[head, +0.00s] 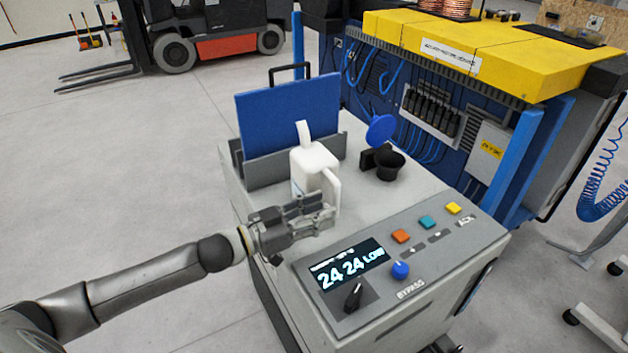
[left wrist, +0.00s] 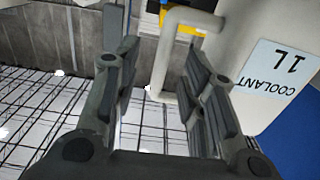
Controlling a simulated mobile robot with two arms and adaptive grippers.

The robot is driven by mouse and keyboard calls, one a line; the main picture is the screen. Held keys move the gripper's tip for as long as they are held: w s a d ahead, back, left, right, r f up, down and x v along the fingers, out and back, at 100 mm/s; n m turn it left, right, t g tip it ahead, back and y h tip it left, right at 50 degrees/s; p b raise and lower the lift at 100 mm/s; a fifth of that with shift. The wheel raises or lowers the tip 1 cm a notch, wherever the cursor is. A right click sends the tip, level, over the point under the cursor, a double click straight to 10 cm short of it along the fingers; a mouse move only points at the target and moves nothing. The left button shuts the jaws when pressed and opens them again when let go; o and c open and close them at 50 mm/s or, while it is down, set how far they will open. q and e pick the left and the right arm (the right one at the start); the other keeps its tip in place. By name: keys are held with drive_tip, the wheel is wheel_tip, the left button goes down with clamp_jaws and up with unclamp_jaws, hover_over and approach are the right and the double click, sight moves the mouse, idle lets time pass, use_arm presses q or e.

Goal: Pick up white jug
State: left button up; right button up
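The white jug (head: 313,163) stands upright on top of the grey machine, with its spout pointing up and its handle (head: 331,190) towards the front right. In the left wrist view the jug (left wrist: 235,45) fills the upper right, with a "COOLANT 1L" label. My left gripper (head: 319,212) is just in front of the jug, partly covering its lower part. Its fingers (left wrist: 160,75) are apart, and the handle (left wrist: 161,55) shows in the gap between them. I cannot tell whether they touch the handle. My right gripper is not in view.
A blue panel in a grey holder (head: 285,115) stands behind the jug. A black cup with a raised blue lid (head: 390,165) is to its right. The control panel with display, knobs and buttons (head: 400,270) lies in front. A yellow-topped machine (head: 480,50) stands behind.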

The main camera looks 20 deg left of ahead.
sight(334, 202)
use_arm(q)
drive_tip(key=shift+w+d+r, duration=0.25)
drive_tip(key=shift+w+r, duration=0.05)
drive_tip(key=shift+w, duration=0.1)
drive_tip(key=p+x, duration=0.1)
drive_tip(key=x, duration=0.2)
drive_tip(key=shift+w+p, duration=0.2)
drive_tip(key=shift+p, duration=0.1)
drive_tip(key=shift+w+d+f, duration=0.1)
drive_tip(key=shift+w+d, duration=0.2)
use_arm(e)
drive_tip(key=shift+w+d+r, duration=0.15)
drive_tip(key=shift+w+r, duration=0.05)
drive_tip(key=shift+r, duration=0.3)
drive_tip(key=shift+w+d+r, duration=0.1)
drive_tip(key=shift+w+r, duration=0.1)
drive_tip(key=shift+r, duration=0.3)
use_arm(q)
drive_tip(key=shift+c, duration=0.8)
clamp_jaws()
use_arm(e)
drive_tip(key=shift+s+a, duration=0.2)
